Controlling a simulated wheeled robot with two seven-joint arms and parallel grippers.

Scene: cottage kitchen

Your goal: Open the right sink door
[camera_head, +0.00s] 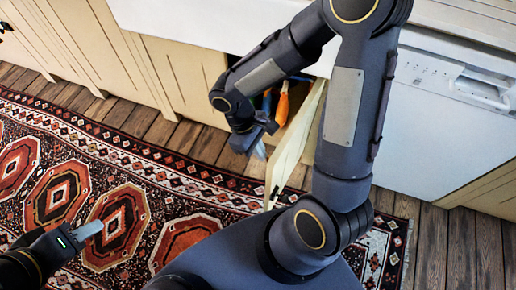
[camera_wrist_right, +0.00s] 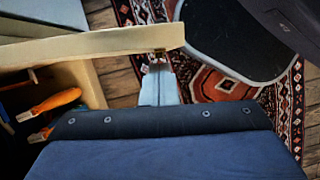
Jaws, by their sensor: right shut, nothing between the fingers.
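The right sink door (camera_head: 296,145) is a cream panel under the white sink. It stands swung well out from the cabinet front, with the inside showing. In the right wrist view the door (camera_wrist_right: 90,45) crosses the top left as a thick pale edge. Its small dark handle (camera_head: 275,192) is on the outer side near the free end. My right gripper (camera_head: 259,150) is shut and empty, on the inner side of the door. In the right wrist view its fingers (camera_wrist_right: 158,85) point toward the door's free end. My left gripper (camera_head: 90,230) is over the rug, far from the door; its jaw gap is unclear.
Orange-handled tools (camera_head: 283,104) are inside the open cabinet, close to my right gripper. The closed left sink door (camera_head: 185,75) is beside it. A white dishwasher (camera_head: 445,125) stands to the right. A patterned rug (camera_head: 60,195) covers the wooden floor in front.

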